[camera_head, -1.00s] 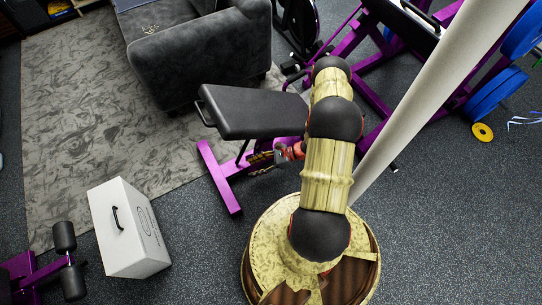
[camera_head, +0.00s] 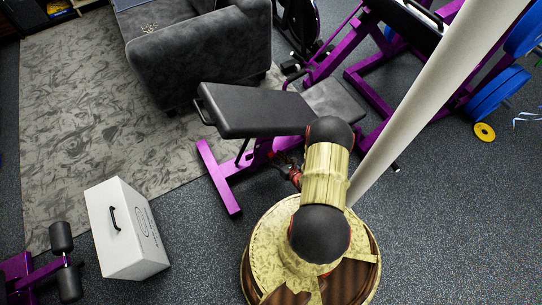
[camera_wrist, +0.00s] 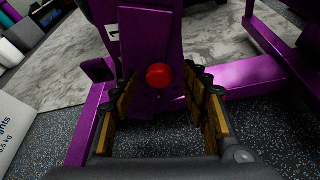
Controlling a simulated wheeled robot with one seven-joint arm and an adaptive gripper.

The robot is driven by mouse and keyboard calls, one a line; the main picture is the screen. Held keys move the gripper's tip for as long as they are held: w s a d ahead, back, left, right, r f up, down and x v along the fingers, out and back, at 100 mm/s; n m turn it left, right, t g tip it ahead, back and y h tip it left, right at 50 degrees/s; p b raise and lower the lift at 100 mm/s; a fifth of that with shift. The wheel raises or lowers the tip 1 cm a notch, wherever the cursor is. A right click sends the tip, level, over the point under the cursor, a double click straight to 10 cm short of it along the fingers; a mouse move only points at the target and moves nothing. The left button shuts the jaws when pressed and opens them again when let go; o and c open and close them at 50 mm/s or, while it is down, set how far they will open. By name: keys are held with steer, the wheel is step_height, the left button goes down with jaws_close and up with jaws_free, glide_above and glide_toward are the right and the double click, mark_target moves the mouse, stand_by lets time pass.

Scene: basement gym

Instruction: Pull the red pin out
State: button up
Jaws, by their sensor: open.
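The red pin (camera_wrist: 159,76) shows its round red knob in the wrist view, set against a purple upright of the weight bench. My gripper (camera_wrist: 167,95) is open, with one finger on each side of the knob. The knob appears just ahead of and between the fingertips; I cannot tell whether they touch it. In the head view the bench (camera_head: 262,110) has a black pad on a purple frame. My gripper (camera_head: 283,162) is low beside that frame, partly hidden by my arm. The pin is not visible there.
A white box (camera_head: 127,228) stands on the floor at the left. A grey sofa (camera_head: 200,58) and a rug (camera_head: 95,120) lie behind. A white pole (camera_head: 430,85) rises close to the right of my arm. Purple gym frames and blue plates (camera_head: 497,92) stand further right.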

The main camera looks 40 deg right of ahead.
mark_target(272, 155)
steer(key=shift+b+x, duration=0.5)
steer(key=shift+x, duration=1.3)
steer(key=shift+c, duration=0.4)
jaws_close()
